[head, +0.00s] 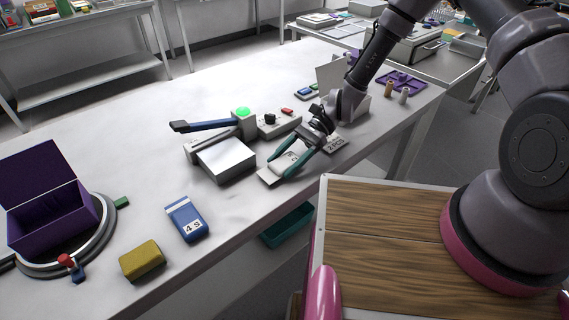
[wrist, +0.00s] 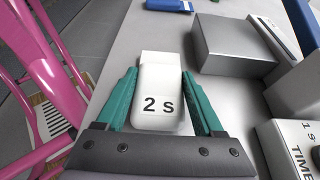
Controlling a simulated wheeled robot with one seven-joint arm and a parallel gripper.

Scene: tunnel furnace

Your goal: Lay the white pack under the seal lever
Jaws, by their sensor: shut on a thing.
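The white pack (head: 289,161) is between the teal fingers of my gripper (head: 271,170), which is shut on its sides. In the wrist view the pack (wrist: 160,92) shows a "2 S" label. I cannot tell whether it touches the table. The sealer (head: 225,160) is just left of the pack in the head view, a grey block with a flat top. Its seal lever (head: 208,125) has a dark blue handle and is raised above the block. The block (wrist: 232,45) is at upper right in the wrist view, apart from the pack.
A timer box (head: 278,124) with a black knob stands behind the pack, beside a lit green lamp (head: 242,112). A "2 PCS" card (head: 336,144) lies to the right. A blue "4 S" pack (head: 186,219), a yellow block (head: 142,260) and a purple box (head: 57,222) are left.

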